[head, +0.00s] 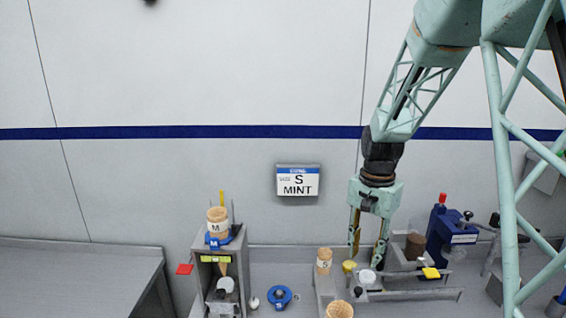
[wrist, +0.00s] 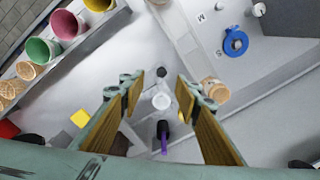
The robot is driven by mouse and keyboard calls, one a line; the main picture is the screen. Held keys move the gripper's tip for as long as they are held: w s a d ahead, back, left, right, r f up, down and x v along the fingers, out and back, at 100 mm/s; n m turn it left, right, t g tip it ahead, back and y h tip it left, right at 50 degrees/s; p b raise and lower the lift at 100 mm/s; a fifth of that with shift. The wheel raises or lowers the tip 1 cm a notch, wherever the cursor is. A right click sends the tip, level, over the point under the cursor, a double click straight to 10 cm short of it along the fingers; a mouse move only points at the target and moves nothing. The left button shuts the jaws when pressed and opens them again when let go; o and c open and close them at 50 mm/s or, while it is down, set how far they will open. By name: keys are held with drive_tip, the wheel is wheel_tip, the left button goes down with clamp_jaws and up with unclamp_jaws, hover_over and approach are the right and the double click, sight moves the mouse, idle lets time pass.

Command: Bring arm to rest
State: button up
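My gripper (head: 367,245) hangs from my pale green arm above the right part of the grey counter, fingers pointing down. The wrist view shows its two tan-padded fingers (wrist: 160,82) spread apart with nothing held between them. Below and between the fingers is a small white round piece (wrist: 160,101), with a purple-and-black item (wrist: 163,138) near it. In the head view a white round top (head: 367,276) and a yellow round top (head: 349,266) lie near the fingertips.
A cone marked S (head: 324,262) stands left of my gripper. A stand with a cone marked M (head: 217,219) is further left. A blue ring (head: 279,297) lies on the counter. A blue device (head: 440,228) stands right. A wall sign (head: 298,181) reads "S MINT". The wrist view shows coloured cups (wrist: 68,24).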

drive_tip(key=s+a+r+n+t+b, duration=0.1)
drive_tip(key=s+r+n+b, duration=0.1)
drive_tip(key=s+r, duration=0.65)
drive_tip(key=s+a+r+n+t+b, duration=0.1)
drive_tip(key=s+r+n, duration=0.1)
drive_tip(key=s+r, duration=0.65)
drive_tip(key=s+f+n+b, duration=0.1)
drive_tip(key=s+n, duration=0.1)
drive_tip(key=s, duration=1)
drive_tip(key=s+a+n+t+b, duration=0.1)
drive_tip(key=s+n+b, duration=0.1)
drive_tip(key=s, duration=1)
drive_tip(key=shift+s+f+t, duration=0.3)
drive_tip(key=shift+s+f, duration=0.05)
drive_tip(key=shift+s, duration=0.05)
